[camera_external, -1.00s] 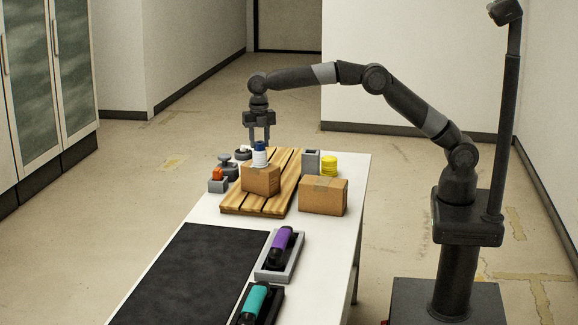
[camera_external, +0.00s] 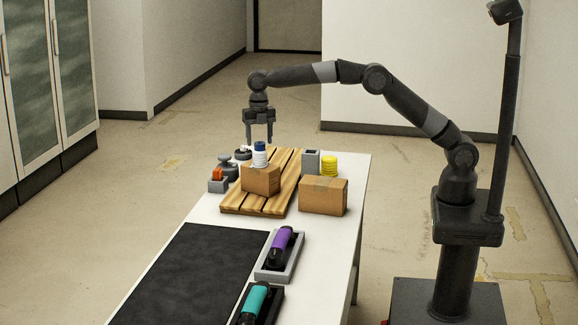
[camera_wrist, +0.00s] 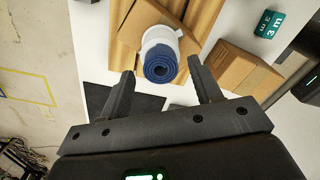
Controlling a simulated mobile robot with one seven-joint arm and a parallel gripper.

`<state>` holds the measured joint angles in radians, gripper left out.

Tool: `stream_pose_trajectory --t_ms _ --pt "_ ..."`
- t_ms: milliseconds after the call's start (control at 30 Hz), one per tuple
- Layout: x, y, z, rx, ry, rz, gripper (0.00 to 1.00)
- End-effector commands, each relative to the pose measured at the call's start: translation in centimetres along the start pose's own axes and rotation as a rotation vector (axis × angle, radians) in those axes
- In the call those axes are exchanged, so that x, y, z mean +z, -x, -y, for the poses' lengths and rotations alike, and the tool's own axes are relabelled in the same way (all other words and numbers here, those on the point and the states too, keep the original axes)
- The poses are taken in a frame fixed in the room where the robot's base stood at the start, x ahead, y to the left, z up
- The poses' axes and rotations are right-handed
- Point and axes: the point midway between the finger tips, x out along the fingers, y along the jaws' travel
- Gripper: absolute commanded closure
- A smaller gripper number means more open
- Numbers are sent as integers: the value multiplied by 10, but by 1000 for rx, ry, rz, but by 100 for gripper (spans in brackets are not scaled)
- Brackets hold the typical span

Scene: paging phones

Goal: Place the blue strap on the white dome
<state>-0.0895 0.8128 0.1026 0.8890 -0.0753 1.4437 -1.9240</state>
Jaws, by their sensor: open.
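The blue strap (camera_external: 260,146) is a tight roll. It sits on top of a white rounded thing, which looks like the white dome (camera_external: 260,158), on or just behind a cardboard box (camera_external: 261,180). In the wrist view the spiral end of the blue strap (camera_wrist: 160,69) faces the camera, with the white dome (camera_wrist: 152,38) showing beyond it. My gripper (camera_external: 259,140) is open and empty, just above the strap. In the wrist view the two fingers stand apart on either side below the roll, and I see no contact.
A slatted wooden board (camera_external: 284,185) lies under the box. A second cardboard box (camera_external: 323,195), a grey holder (camera_external: 311,162) and a yellow stack (camera_external: 329,165) stand to the right. Small grey items with an orange piece (camera_external: 218,174) stand left. A purple bottle (camera_external: 280,242) lies nearer.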

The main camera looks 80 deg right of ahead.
Motion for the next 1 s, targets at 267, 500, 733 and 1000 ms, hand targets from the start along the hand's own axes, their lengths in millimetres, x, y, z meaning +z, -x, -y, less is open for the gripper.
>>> stream_pose_trajectory --t_ms 267,500,733,1000 --pt "0 58 -1 3 0 2 42" --pt "0 92 -1 2 0 0 42" --pt "0 106 0 0 0 0 42" --pt "0 112 1 2 -5 1 42"
